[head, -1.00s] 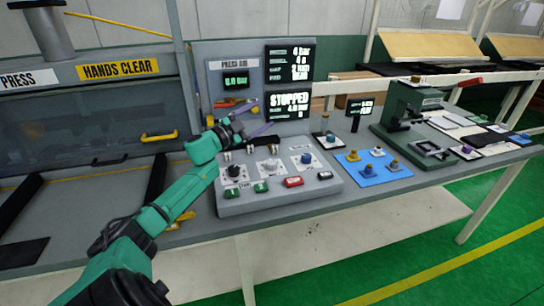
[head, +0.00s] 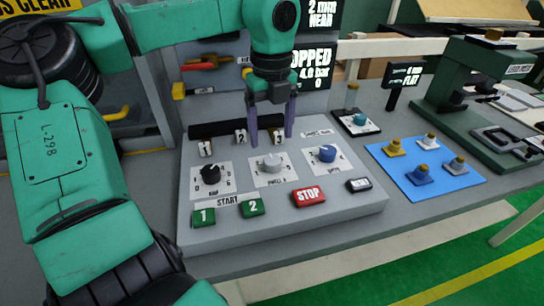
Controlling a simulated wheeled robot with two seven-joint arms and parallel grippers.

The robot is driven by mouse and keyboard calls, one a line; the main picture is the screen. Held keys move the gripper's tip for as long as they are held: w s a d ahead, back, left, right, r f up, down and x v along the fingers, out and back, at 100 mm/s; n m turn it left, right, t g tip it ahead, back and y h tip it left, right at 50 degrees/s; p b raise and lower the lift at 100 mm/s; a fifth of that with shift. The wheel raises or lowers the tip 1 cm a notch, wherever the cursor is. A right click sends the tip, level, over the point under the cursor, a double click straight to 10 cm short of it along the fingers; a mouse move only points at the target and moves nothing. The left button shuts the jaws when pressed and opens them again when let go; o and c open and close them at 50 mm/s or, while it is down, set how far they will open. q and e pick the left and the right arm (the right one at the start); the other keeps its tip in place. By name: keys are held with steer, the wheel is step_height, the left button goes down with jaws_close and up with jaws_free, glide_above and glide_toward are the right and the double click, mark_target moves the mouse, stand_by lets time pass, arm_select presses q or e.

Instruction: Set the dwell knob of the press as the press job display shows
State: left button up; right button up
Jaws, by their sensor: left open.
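The press control panel (head: 350,190) carries a black knob (head: 210,173), a grey knob (head: 271,163) and a blue knob (head: 326,154), each on a white dial plate. The labels are too small to tell which is the dwell knob. My left gripper (head: 271,138) is open and empty, fingers pointing down just behind and above the grey knob, apart from it. The job display (head: 322,16) is partly cut off and partly hidden by my left arm; "2 mm" shows. Below it, the status display (head: 318,62) reads "...OPPED". My right gripper is out of view.
Green start buttons (head: 203,217), a red STOP button (head: 309,196) and a dark button (head: 359,184) line the panel's front. Numbered switches (head: 241,136) stand behind the knobs. A blue mat (head: 408,178) with several clips and a green fixture (head: 470,80) are to the right.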

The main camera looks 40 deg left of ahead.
mark_target(272, 159)
arm_select(q)
steer(key=f, duration=0.7)
steer(key=shift+w+f, duration=0.2)
steer(key=shift+f, duration=0.3)
jaws_close()
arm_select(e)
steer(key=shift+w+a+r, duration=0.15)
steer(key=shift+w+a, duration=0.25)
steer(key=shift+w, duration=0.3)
